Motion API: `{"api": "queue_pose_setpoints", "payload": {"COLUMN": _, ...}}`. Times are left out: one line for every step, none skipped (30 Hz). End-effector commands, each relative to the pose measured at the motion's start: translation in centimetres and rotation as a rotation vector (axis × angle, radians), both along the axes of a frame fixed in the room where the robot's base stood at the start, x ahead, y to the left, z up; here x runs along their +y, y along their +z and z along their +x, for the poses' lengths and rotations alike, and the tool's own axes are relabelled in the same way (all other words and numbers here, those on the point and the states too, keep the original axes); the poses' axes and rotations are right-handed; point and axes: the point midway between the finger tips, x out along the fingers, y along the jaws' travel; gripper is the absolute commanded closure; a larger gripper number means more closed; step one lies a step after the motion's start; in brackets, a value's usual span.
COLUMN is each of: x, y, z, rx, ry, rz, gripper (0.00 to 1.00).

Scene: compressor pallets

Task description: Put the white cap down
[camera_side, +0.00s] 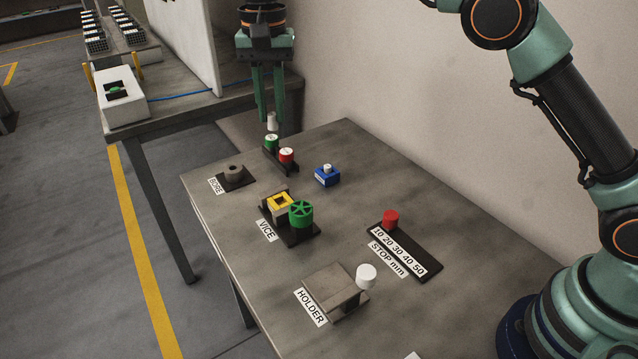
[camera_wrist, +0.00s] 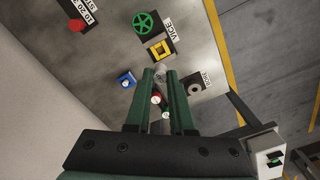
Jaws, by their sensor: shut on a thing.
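My gripper (camera_side: 268,116) points down over the far end of the table, shut on a small pale piece that I take for the white cap (camera_side: 272,121). The cap hangs just above the green-topped piece (camera_side: 271,141) of a dark stand; I cannot tell whether they touch. A red-topped piece (camera_side: 286,155) stands beside it on the same stand. In the wrist view my gripper (camera_wrist: 160,76) reaches over the table, and the red top (camera_wrist: 156,98) shows between the fingers.
A blue block (camera_side: 327,177) with a white knob stands to the right, and the bore block (camera_side: 234,175) to the left. Nearer are the vice (camera_side: 290,218), the stop rail (camera_side: 405,250) and the holder (camera_side: 333,291) beside a white round piece (camera_side: 366,275). A wall rises behind.

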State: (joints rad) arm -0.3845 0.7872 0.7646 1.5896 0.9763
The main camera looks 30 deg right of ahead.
Motion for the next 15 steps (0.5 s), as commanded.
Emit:
{"api": "queue_pose_setpoints", "payload": {"x": 0.4, "y": 0.3, "z": -1.0, "rx": 0.000, "ry": 0.003, "rz": 0.000, "gripper": 1.00}}
{"api": "queue_pose_setpoints", "payload": {"x": 0.6, "y": 0.4, "z": -1.5, "rx": -0.001, "ry": 0.004, "rz": 0.001, "gripper": 1.00}}
{"api": "queue_pose_setpoints", "payload": {"x": 0.8, "y": 0.5, "z": -2.2, "rx": 0.000, "ry": 0.004, "rz": 0.000, "gripper": 1.00}}
{"api": "queue_pose_setpoints", "payload": {"x": 1.0, "y": 0.5, "z": -2.8, "rx": -0.001, "ry": 0.003, "rz": 0.001, "gripper": 1.00}}
{"api": "queue_pose_setpoints", "payload": {"x": 1.2, "y": 0.6, "z": -3.4, "rx": 0.000, "ry": 0.003, "rz": 0.000, "gripper": 1.00}}
{"api": "queue_pose_setpoints", "payload": {"x": 1.3, "y": 0.6, "z": -4.1, "rx": -0.001, "ry": 0.004, "rz": 0.000, "gripper": 1.00}}
{"api": "queue_pose_setpoints", "payload": {"x": 1.4, "y": 0.6, "z": -4.7, "rx": -0.001, "ry": 0.004, "rz": 0.001, "gripper": 1.00}}
{"api": "queue_pose_setpoints", "payload": {"x": 1.6, "y": 0.7, "z": -5.3, "rx": -0.001, "ry": 0.004, "rz": 0.000, "gripper": 1.00}}
{"api": "queue_pose_setpoints", "payload": {"x": 1.7, "y": 0.7, "z": -6.2, "rx": -0.002, "ry": 0.004, "rz": 0.001, "gripper": 1.00}}
{"api": "queue_pose_setpoints", "payload": {"x": 1.7, "y": 0.6, "z": -6.8, "rx": -0.002, "ry": 0.004, "rz": 0.001, "gripper": 1.00}}
{"api": "queue_pose_setpoints", "payload": {"x": 1.8, "y": 0.6, "z": -7.4, "rx": -0.002, "ry": 0.004, "rz": 0.001, "gripper": 1.00}}
{"api": "queue_pose_setpoints", "payload": {"x": 1.9, "y": 0.5, "z": -8.3, "rx": -0.002, "ry": 0.004, "rz": 0.001, "gripper": 1.00}}
{"api": "queue_pose_setpoints", "payload": {"x": 1.9, "y": 0.4, "z": -9.0, "rx": -0.002, "ry": 0.004, "rz": 0.001, "gripper": 1.00}}
{"api": "queue_pose_setpoints", "payload": {"x": 1.9, "y": 0.4, "z": -9.6, "rx": -0.002, "ry": 0.004, "rz": 0.001, "gripper": 1.00}}
{"api": "queue_pose_setpoints", "payload": {"x": 1.9, "y": 0.2, "z": -10.5, "rx": -0.003, "ry": 0.004, "rz": 0.002, "gripper": 1.00}}
